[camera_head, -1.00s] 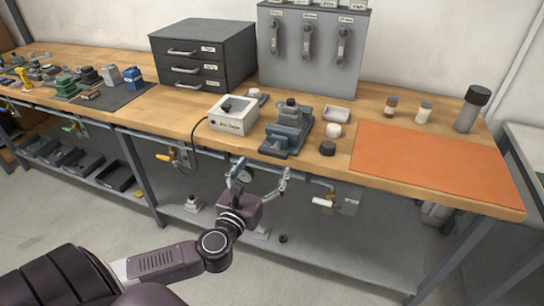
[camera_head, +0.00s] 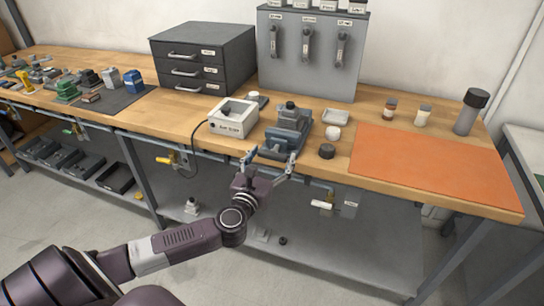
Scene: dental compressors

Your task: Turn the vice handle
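The blue-grey vice (camera_head: 288,131) stands at the front edge of the wooden workbench, left of the orange mat. I cannot make out its handle clearly; the vice's front end is close to my gripper and partly behind it. My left gripper (camera_head: 271,158) is open, its two fingers spread and pointing at the front end of the vice, just at the bench edge. I see nothing held between the fingers, and I cannot tell whether they touch the vice. My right gripper is not in view.
A white box (camera_head: 233,120) with a cable stands left of the vice. A black round puck (camera_head: 327,151) and a small white tray (camera_head: 335,116) are to its right. The orange mat (camera_head: 430,167) is bare. A grey drawer cabinet (camera_head: 203,60) stands behind.

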